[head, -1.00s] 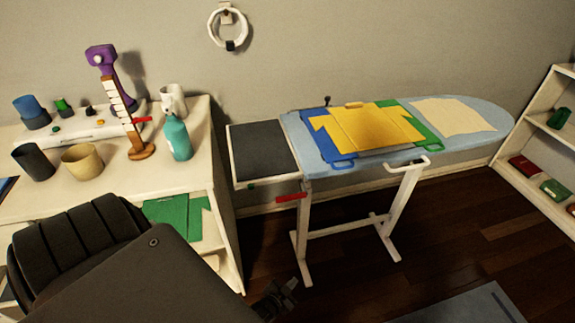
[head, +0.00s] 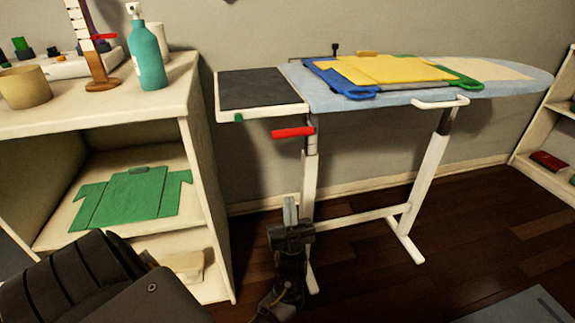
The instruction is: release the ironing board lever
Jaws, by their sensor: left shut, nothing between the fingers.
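The ironing board (head: 312,95) stands against the wall on white legs, with a dark rest (head: 262,88) at its left end. A red lever (head: 293,132) sticks out to the left from the top of the left leg, just under the board. My left gripper (head: 290,208) is below the lever, in front of the left leg, with its fingers pointing up. It is shut and empty, apart from the lever. My right gripper is not in view.
A white shelf unit (head: 190,150) at left holds a teal spray bottle (head: 147,55) and a green shirt (head: 133,196).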

